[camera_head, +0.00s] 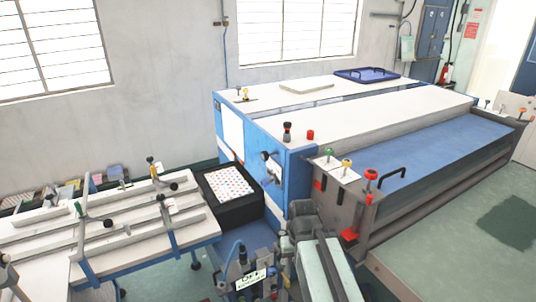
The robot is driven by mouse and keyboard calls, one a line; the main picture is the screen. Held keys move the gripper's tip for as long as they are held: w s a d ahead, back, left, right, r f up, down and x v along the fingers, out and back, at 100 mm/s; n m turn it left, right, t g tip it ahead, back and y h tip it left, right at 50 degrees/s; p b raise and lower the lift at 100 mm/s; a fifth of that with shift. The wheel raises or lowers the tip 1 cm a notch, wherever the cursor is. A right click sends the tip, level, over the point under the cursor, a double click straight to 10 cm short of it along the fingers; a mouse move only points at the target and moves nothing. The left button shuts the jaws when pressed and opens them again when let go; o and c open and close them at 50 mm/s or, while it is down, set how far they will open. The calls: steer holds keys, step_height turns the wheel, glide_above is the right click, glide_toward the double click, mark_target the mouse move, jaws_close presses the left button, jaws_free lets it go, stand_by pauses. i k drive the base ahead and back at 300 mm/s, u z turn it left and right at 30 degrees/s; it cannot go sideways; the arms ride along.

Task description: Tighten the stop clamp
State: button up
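I cannot tell for sure which part is the stop clamp. On the left, a pale work table (140,252) carries long rails with several small clamps and knobs. These include a black knob (108,223), a green handle (78,209), and a yellow-and-black upright handle (151,163) at the back. Another dark knob (160,198) stands near the table's right part. How tight any of them is cannot be seen. A grey jointed part at the bottom centre looks like my folded arm; no gripper fingertips show.
A large blue-and-white machine (290,175) fills the middle and right, with green (328,153), yellow (347,163) and red (370,174) knobs at its front corner. A black box (236,213) stands between it and the table. An OFF sign (251,279) is low in front.

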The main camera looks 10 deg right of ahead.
mark_target(265, 156)
steer(key=z, duration=0.05)
steer(key=i, duration=0.45)
steer(key=u, duration=2)
